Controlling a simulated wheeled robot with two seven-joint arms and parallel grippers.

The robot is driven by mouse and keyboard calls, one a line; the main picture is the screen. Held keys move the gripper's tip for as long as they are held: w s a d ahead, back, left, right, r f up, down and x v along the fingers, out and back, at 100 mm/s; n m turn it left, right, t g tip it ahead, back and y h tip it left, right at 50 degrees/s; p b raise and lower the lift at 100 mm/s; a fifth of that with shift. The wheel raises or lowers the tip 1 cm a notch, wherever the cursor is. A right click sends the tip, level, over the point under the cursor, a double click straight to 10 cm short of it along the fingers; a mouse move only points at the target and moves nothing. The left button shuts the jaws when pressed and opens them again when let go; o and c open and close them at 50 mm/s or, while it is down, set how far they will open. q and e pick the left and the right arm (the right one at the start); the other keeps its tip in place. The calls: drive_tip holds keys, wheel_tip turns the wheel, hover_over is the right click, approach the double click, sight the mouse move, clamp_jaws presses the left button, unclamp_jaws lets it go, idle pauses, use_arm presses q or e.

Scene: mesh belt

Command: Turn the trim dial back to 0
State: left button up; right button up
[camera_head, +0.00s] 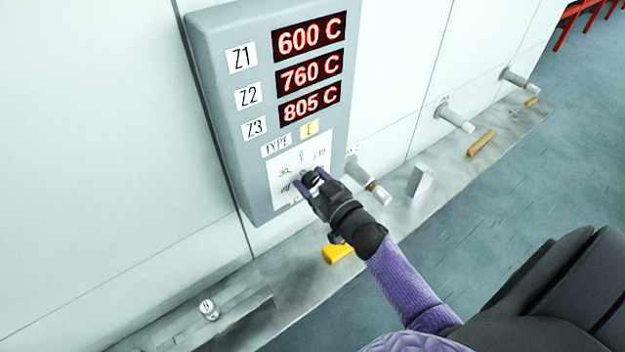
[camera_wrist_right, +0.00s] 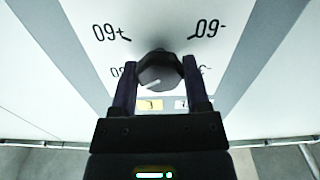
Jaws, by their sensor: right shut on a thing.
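The trim dial (camera_wrist_right: 162,69) is a dark faceted knob with a short white pointer line, on the printed scale of the grey control box (camera_head: 226,130). In the right wrist view the scale is upside down; the pointer slants to the lower left, toward the plus side. The 0 is hidden there behind the knob or gripper. My right gripper (camera_head: 309,181) is shut on the dial, one finger on each side, as the right wrist view (camera_wrist_right: 160,82) shows. In the head view it partly covers the dial and lower scale. My left gripper is out of view.
Red displays (camera_head: 309,72) read 600, 760 and 805 C above the scale. A yellow block (camera_head: 338,253) lies on the metal ledge (camera_head: 285,318) below. A grey fitting with a tip (camera_head: 380,194) juts from the wall right of the box.

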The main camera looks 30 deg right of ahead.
drive_tip(key=n, duration=0.5)
drive_tip(key=shift+n+b, duration=0.4)
drive_tip(key=n+b, duration=0.1)
drive_tip(key=n, duration=0.4)
drive_tip(key=shift+n, duration=0.3)
idle(0.3)
drive_tip(key=o, duration=1.3)
drive_tip(key=s, duration=0.6)
drive_tip(key=s+b, duration=0.1)
drive_tip(key=s, duration=0.3)
drive_tip(key=shift+d, duration=0.35)
